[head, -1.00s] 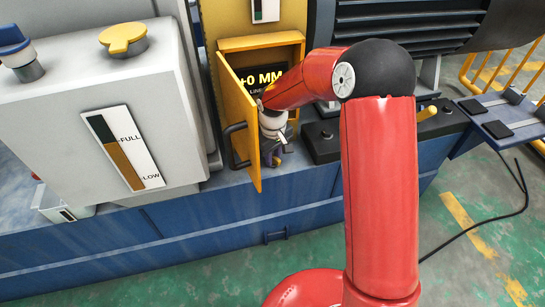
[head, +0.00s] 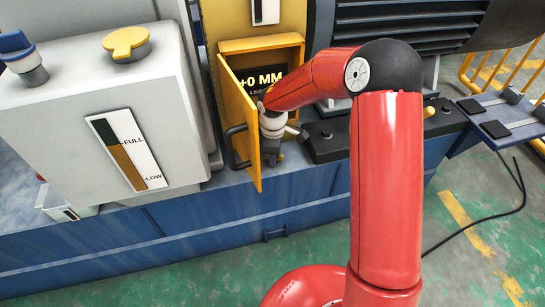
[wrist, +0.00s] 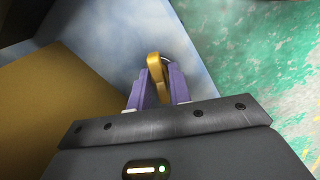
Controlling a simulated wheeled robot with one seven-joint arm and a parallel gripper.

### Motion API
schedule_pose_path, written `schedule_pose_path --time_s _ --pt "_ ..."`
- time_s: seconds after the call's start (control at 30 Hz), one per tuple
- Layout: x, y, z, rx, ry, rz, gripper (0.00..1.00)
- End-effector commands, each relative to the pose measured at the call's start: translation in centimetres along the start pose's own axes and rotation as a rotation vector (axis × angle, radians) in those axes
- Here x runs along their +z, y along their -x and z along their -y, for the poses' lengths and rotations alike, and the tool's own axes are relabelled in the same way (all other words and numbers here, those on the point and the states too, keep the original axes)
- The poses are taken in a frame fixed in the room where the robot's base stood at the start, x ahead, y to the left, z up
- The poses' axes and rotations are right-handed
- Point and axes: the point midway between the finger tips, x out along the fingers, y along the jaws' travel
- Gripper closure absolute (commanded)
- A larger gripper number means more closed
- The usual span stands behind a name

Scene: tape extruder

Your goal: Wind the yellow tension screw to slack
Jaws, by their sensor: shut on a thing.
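The yellow tension screw (wrist: 155,66) shows in the wrist view as a yellow loop-shaped piece between the purple fingertips. My gripper (wrist: 160,82) is shut on it, one finger on each side. The fingers hide its lower part. In the head view my gripper (head: 275,160) points down just above the blue machine ledge, right of the open yellow door. The screw cannot be made out there, behind my wrist and fingers.
The open yellow door (head: 240,125) with its dark handle stands close left of my wrist. A yellow box (head: 262,45) with a "+0 MM" display is behind. A grey tank (head: 85,95) with a level gauge stands at left. A black block (head: 335,140) lies right.

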Motion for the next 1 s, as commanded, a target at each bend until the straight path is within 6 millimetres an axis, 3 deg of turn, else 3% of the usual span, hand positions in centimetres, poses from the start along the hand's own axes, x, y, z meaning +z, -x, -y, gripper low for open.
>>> schedule_pose_path --time_s 0.37,0.57,0.6,0.7,1.0 --pt "-0.03 0.09 -0.11 0.004 0.076 -0.001 1.00" --pt "0.02 0.07 -0.11 0.002 0.314 -0.002 1.00" --pt "-0.04 0.09 -0.08 0.002 0.304 -0.001 0.75" --pt "-0.03 0.07 -0.06 0.002 0.301 0.000 0.63" --pt "-0.01 0.20 -0.04 0.001 0.298 0.000 0.63"
